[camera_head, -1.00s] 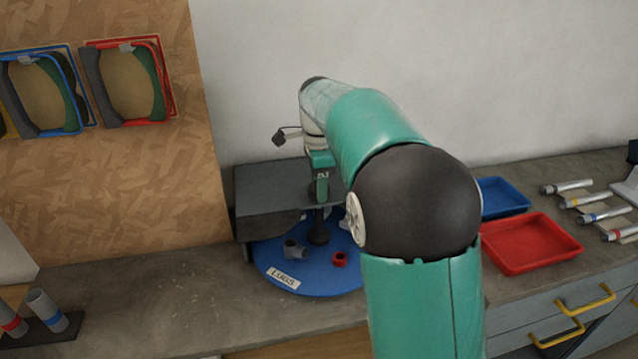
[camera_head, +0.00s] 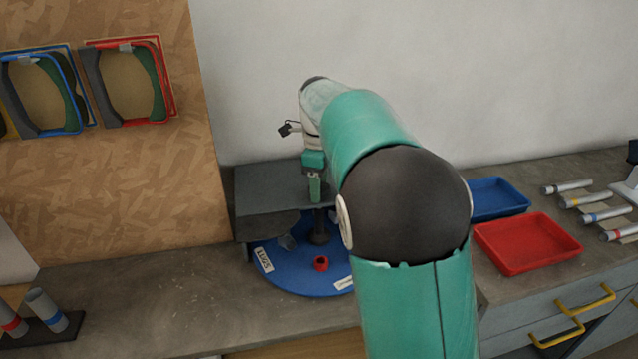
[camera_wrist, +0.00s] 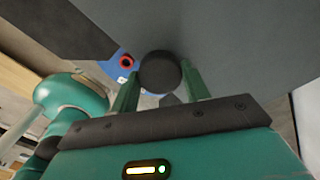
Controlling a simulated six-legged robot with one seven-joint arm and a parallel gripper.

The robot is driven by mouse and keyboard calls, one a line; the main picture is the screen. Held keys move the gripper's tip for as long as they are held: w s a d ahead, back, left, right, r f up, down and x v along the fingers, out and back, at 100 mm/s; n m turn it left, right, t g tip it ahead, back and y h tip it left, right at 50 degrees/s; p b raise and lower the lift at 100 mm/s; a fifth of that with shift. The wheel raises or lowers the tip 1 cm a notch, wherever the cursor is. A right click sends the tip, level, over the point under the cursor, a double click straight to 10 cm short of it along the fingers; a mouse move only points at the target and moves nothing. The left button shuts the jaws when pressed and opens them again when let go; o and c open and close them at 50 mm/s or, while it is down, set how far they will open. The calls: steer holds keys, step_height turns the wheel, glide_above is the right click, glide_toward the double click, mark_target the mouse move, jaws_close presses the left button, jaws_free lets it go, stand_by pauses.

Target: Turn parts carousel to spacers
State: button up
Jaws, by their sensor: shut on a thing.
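The parts carousel is a round blue disc (camera_head: 290,280) on the bench with a dark upright post (camera_head: 319,228). A "LUGS" label (camera_head: 264,260) is at its left edge, and a second white label (camera_head: 344,284), too small to read, is at the front right. A red ring-shaped part (camera_head: 320,263) lies near the front, and a grey part (camera_head: 287,242) lies at the left beside the cover. My gripper (camera_head: 315,198) is over the carousel. In the wrist view my gripper (camera_wrist: 160,88) is shut on a dark round knob (camera_wrist: 161,72). My arm hides the disc's right side.
A grey cover (camera_head: 270,190) stands over the rear of the disc. Red (camera_head: 527,243) and blue (camera_head: 498,198) trays and several banded tubes (camera_head: 605,214) are on the right. A tube rack (camera_head: 50,323) is at the lower left. The bench front left of the disc is clear.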

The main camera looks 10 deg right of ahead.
steer(key=shift+r+m, duration=0.1)
steer(key=shift+m, duration=1.4)
steer(key=o, duration=1.4)
step_height(320, 180, up, 14)
steer(key=shift+f, duration=0.15)
steer(key=shift+s, duration=0.1)
